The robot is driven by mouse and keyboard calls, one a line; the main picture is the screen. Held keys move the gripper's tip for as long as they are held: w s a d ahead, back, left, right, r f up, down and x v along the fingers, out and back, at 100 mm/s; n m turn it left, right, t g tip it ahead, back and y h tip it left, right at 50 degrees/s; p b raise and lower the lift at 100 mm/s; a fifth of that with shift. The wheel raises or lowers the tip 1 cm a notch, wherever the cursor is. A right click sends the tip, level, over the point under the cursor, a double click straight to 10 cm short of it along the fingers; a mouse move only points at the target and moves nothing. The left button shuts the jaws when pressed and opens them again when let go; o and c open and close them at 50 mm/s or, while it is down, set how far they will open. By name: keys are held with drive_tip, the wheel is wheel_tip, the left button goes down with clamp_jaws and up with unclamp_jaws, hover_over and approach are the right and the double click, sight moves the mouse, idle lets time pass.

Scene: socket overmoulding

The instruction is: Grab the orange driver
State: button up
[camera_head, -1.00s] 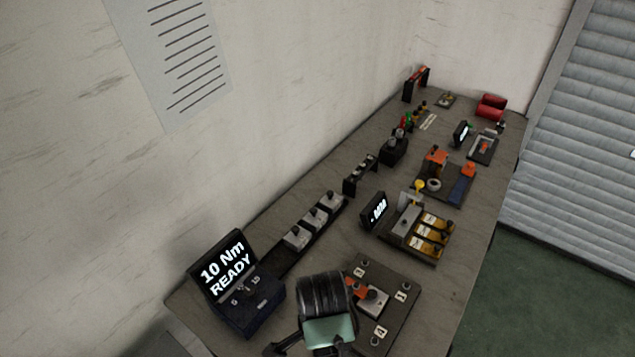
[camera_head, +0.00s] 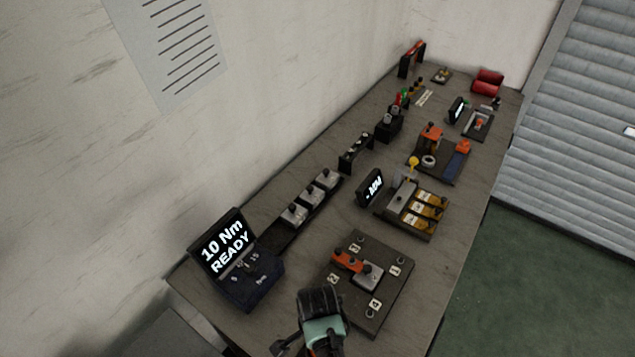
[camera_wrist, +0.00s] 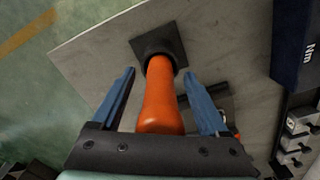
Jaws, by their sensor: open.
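The orange driver (camera_wrist: 160,100) shows in the wrist view as a thick orange handle. Its far end sits in a black square holder (camera_wrist: 158,46) on the grey bench. My gripper (camera_wrist: 159,74) is open, with one blue finger on each side of the handle. The left finger is clearly apart from it; the right is closer, and I cannot tell if it touches. In the head view my dark and pale green wrist (camera_head: 322,318) is at the near end of the bench. The driver and my fingertips cannot be made out there.
A station reading "10 Nm READY" (camera_head: 236,262) stands left of my wrist. A dark numbered plate (camera_head: 385,318) with an orange piece (camera_head: 347,261) lies just beyond it. Several fixtures line the bench farther back. Bare bench (camera_wrist: 232,50) shows right of the holder.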

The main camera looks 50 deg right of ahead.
clamp_jaws()
idle(0.3)
drive_tip(key=shift+r, duration=0.1)
